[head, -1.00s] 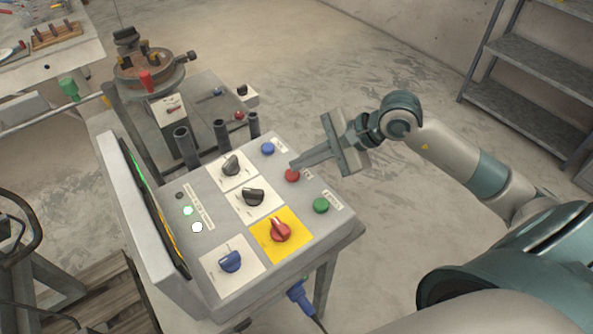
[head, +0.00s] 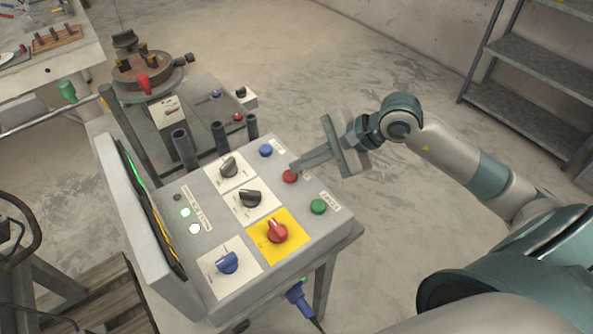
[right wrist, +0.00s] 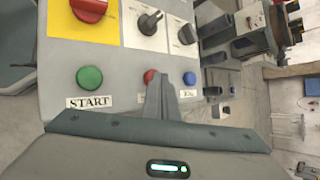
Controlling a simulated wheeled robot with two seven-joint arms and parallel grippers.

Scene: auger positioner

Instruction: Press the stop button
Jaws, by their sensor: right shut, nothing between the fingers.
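The red stop button (head: 289,176) sits on the grey control panel (head: 330,228), between a blue button (head: 265,150) and a green button (head: 318,206). My right gripper (head: 297,168) is shut and empty, its fingertips at the red button's upper edge in the head view. I cannot tell for sure whether they touch it. In the right wrist view the red button (right wrist: 150,76) shows just beyond the fingers (right wrist: 160,80), partly hidden by them. The green button (right wrist: 90,77) there has a START label below it. My left gripper is not in view.
A red knob on a yellow plate (head: 277,231), black knobs (head: 250,198) and a blue knob (head: 227,262) share the panel. A screen (head: 150,208) stands at its left edge. A rotary table (head: 140,75) stands behind. Open floor lies beyond my right arm.

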